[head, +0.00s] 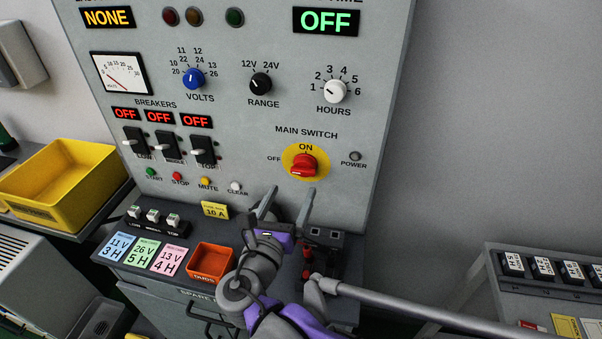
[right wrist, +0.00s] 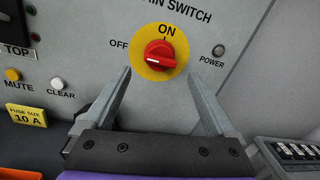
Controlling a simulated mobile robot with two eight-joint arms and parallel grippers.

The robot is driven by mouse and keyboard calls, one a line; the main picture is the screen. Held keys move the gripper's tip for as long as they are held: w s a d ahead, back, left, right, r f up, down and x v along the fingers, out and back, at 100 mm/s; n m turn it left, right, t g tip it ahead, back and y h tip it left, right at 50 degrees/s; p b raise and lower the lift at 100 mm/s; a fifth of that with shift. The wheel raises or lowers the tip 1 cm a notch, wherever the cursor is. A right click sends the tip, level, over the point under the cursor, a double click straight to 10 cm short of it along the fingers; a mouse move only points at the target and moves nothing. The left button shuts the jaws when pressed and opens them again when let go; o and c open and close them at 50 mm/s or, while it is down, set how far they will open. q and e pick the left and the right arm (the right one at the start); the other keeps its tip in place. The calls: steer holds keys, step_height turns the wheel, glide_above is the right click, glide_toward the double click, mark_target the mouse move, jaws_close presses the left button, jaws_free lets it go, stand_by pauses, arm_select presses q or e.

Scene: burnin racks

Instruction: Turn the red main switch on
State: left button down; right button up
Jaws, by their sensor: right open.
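The red main switch (head: 303,165) is a knob on a yellow disc on the grey panel, below the words MAIN SWITCH. It also shows in the right wrist view (right wrist: 160,55), with its white mark pointing left, on the OFF side. My right gripper (head: 289,194) is open and empty, just below the switch in the head view. In the right wrist view its two fingers (right wrist: 161,76) point up toward the panel, one either side of the knob's lower part, apart from it. My left gripper is not in view.
The panel has a lit OFF display (head: 326,21), a POWER lamp (head: 355,156), breakers (head: 168,146) and a white hours knob (head: 335,91). An orange bin (head: 211,276) and coloured cards stand on the ledge below. A yellow bin (head: 62,181) is at left.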

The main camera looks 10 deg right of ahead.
mark_target(301, 173)
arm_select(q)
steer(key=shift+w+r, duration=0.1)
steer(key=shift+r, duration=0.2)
arm_select(e)
steer(key=x, duration=0.7)
steer(key=shift+w+d, duration=0.15)
steer(key=shift+w, duration=0.1)
steer(key=c, duration=1.2)
steer(key=shift+o, duration=0.2)
